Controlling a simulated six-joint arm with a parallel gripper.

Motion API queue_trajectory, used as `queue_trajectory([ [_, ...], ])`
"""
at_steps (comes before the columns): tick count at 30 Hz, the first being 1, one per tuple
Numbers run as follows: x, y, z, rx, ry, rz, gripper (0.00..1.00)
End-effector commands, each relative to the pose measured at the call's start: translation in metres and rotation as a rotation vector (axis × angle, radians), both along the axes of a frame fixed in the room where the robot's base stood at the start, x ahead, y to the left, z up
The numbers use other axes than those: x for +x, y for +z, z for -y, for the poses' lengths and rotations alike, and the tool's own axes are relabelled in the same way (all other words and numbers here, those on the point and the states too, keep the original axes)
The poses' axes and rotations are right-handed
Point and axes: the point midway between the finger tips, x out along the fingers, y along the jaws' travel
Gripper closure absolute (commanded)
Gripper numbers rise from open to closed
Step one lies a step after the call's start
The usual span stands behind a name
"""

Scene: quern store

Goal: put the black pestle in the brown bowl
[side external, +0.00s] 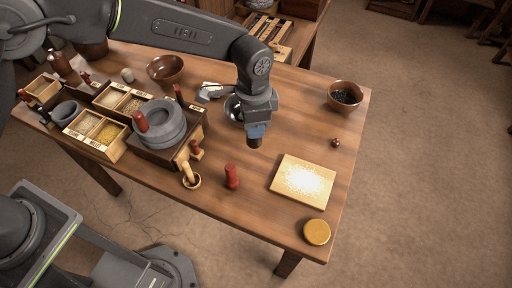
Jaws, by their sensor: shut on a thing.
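My gripper (257,131) hangs above the middle of the table, pointing down, shut on a short dark piece that looks like the black pestle (254,143). Only its lower end shows; the rest is hidden by the jaws. It appears to be held above the table top. Two brown bowls show: one (165,68) at the back left looks empty, the other (345,96) at the back right has dark contents. My gripper is between them, nearer the front than both.
A red shaker (232,177), a pale board (303,181) and a yellow round lid (317,232) lie in front. The stone quern (160,124) and grain boxes (95,133) crowd the left.

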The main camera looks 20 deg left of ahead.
Motion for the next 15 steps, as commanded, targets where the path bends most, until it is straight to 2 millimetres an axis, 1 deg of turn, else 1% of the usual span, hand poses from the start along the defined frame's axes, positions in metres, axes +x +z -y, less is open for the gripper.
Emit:
queue_trajectory([
  [1,0.022,0.001,-0.015,0.0,0.069,0.001,0.92],
  [3,0.05,0.004,-0.035,0.0,0.165,0.001,0.92],
  [5,0.071,0.006,-0.053,0.0,0.246,0.001,0.92],
  [6,0.085,0.008,-0.067,0.0,0.299,0.001,0.92],
  [8,0.104,0.01,-0.088,0.0,0.379,0.001,0.92],
  [9,0.116,0.011,-0.102,-0.001,0.431,0.002,0.92],
  [11,0.133,0.014,-0.125,-0.001,0.509,0.002,0.92],
  [12,0.144,0.015,-0.141,-0.001,0.562,0.002,0.92],
  [14,0.158,0.017,-0.166,0.0,0.64,0.001,0.92],
  [15,0.166,0.019,-0.183,0.0,0.692,0.001,0.92],
])
